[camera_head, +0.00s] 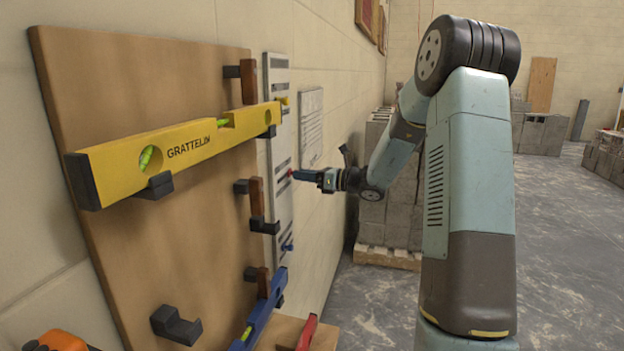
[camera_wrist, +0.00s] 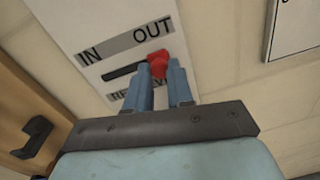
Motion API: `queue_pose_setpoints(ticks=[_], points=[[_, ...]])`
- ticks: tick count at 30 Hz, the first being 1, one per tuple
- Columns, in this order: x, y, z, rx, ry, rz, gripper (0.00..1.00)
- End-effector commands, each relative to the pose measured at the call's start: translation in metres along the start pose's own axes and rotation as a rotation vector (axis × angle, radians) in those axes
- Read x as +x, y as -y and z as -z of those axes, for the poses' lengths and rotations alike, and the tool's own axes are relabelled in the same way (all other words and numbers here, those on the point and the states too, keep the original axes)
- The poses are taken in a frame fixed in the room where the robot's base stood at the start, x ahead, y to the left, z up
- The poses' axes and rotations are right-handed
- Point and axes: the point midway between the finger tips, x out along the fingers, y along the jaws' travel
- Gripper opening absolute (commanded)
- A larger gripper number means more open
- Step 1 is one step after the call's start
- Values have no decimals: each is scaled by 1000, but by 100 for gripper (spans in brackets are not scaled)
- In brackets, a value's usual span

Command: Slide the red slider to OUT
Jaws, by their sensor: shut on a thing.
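The red slider (camera_wrist: 159,61) sits at the right end of its dark slot (camera_wrist: 124,72), under the word OUT. The word IN is at the left of the same label strip. My gripper (camera_wrist: 164,78) is shut on the red slider, with a blue finger on each side of its knob. In the head view my gripper (camera_head: 298,175) reaches the white panel (camera_head: 282,130) from the right. Only a small red spot of the slider shows there, and the fingers hide part of the slot below.
The panel also carries a yellow slider (camera_head: 285,100) above and a blue one (camera_head: 287,246) below. A wooden board (camera_head: 150,260) with a yellow level (camera_head: 190,143) and black hooks stands to the left. Stacked blocks (camera_head: 400,215) stand beyond my arm.

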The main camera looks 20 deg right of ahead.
Motion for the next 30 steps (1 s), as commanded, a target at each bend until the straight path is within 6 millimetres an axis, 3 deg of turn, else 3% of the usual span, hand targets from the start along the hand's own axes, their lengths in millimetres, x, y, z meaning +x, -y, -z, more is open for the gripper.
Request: queue_pose_setpoints(ticks=[11,12,19,30], points=[[5,1,-1,-1,0,-7,0],[5,1,-2,-2,1,-7,25],[6,0,-1,-1,-1,-9,47],[0,-1,0,0,-2,-10,48]])
